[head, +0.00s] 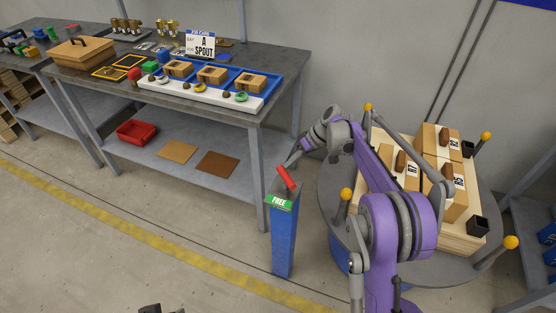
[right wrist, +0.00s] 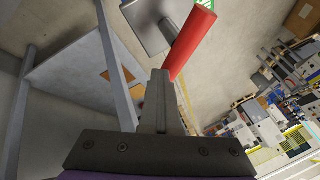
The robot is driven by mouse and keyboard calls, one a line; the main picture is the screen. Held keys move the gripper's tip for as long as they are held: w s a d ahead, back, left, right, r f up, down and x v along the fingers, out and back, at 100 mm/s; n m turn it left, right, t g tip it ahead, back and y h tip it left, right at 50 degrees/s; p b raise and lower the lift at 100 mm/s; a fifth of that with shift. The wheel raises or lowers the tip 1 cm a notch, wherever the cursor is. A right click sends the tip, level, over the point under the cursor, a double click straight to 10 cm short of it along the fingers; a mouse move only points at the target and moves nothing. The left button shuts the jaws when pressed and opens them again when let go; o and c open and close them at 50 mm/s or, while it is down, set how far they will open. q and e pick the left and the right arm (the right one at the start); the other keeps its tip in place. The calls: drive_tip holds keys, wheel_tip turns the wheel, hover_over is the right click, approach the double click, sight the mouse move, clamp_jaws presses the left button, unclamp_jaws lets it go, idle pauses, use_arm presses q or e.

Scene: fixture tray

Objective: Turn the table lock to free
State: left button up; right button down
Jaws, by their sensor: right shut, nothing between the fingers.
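The table lock is a blue post (head: 283,240) with a red lever (head: 287,178) on a grey top plate. Its green label (head: 279,202) reads FREE. The lever is tilted, its upper end towards the upper left. My right gripper (head: 292,161) is just above and behind the lever in the head view. In the right wrist view the shut fingers (right wrist: 160,95) are empty, and the red lever (right wrist: 192,42) lies right beside their tips; I cannot tell if they touch. A small dark piece at the head view's bottom edge may be my left gripper; its jaws are not readable.
The round grey table (head: 425,273) stands right of the post, carrying a pallet with boxes (head: 455,140) and yellow-knobbed posts. A workbench (head: 225,107) with a blue tray (head: 262,70) stands to the left. The floor before the post is clear.

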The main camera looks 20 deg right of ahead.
drive_tip(key=shift+w+a+n+g+p, duration=0.3)
drive_tip(key=shift+n+g+p, duration=0.25)
drive_tip(key=shift+n, duration=0.45)
drive_tip(key=n+g, duration=0.1)
drive_tip(key=a+n+p, duration=0.1)
drive_tip(key=shift+w+n+g, duration=0.1)
drive_tip(key=shift+n+g, duration=0.25)
drive_tip(key=shift+n, duration=0.05)
drive_tip(key=shift+a, duration=0.15)
drive_tip(key=shift+a+p, duration=0.15)
drive_tip(key=shift+p, duration=0.15)
drive_tip(key=shift+w, duration=0.1)
